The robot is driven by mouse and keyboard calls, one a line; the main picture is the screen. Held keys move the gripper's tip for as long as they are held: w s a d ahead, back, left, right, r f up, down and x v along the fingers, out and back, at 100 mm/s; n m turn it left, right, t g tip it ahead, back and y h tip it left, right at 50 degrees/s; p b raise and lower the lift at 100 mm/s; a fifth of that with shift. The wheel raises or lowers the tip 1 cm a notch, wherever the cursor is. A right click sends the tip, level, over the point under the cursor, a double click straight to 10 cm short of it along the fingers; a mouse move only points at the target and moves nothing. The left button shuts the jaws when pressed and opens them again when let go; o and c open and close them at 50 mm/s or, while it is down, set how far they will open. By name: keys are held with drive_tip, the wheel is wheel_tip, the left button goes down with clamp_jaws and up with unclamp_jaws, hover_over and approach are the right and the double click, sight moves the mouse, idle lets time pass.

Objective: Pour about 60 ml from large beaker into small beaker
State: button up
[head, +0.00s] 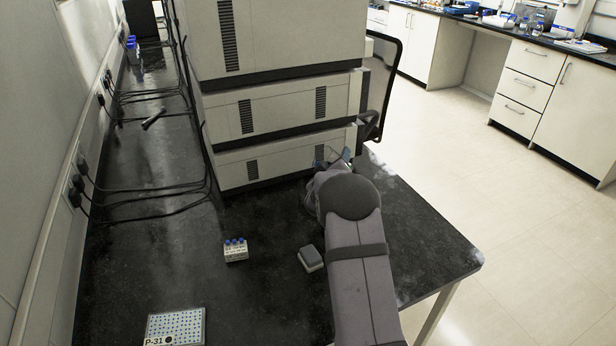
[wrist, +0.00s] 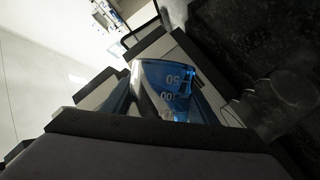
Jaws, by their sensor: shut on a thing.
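In the wrist view, my gripper (wrist: 150,106) is shut on a clear beaker with blue liquid and white volume marks, which I take to be the large beaker (wrist: 178,84). The beaker looks tilted in this view, but its true angle is hard to tell. A faint, clear glass shape (wrist: 268,112) shows to the right over the dark bench; I cannot tell whether it is the small beaker. In the head view my arm hides most of the gripper (head: 338,164), and only a bit of blue shows beside the instrument stack.
A tall stack of instrument boxes (head: 280,115) stands right by my gripper. A vial rack with blue caps (head: 236,251), a small grey block (head: 311,258) and a spotted plate (head: 176,327) lie on the black bench (head: 270,290). Cables run along the left wall.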

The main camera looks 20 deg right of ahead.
drive_tip(key=shift+n+h+b, duration=0.3)
drive_tip(key=shift+n+b, duration=0.2)
drive_tip(key=shift+r+n+t, duration=0.3)
drive_tip(key=shift+r+n, duration=0.05)
drive_tip(key=shift+n, duration=0.25)
drive_tip(key=shift+s+d+r+n+h, duration=0.15)
drive_tip(key=shift+r+n+h, duration=0.35)
drive_tip(key=shift+r+n, duration=0.3)
drive_tip(key=shift+a+r+n+t, duration=0.3)
drive_tip(key=shift+a+n+t, duration=0.1)
drive_tip(key=shift+a+n, duration=0.15)
idle(0.4)
drive_tip(key=shift+d, duration=0.4)
drive_tip(key=shift+a+r+n+h, duration=0.2)
drive_tip(key=shift+n+h, duration=0.1)
drive_tip(key=shift+n, duration=0.15)
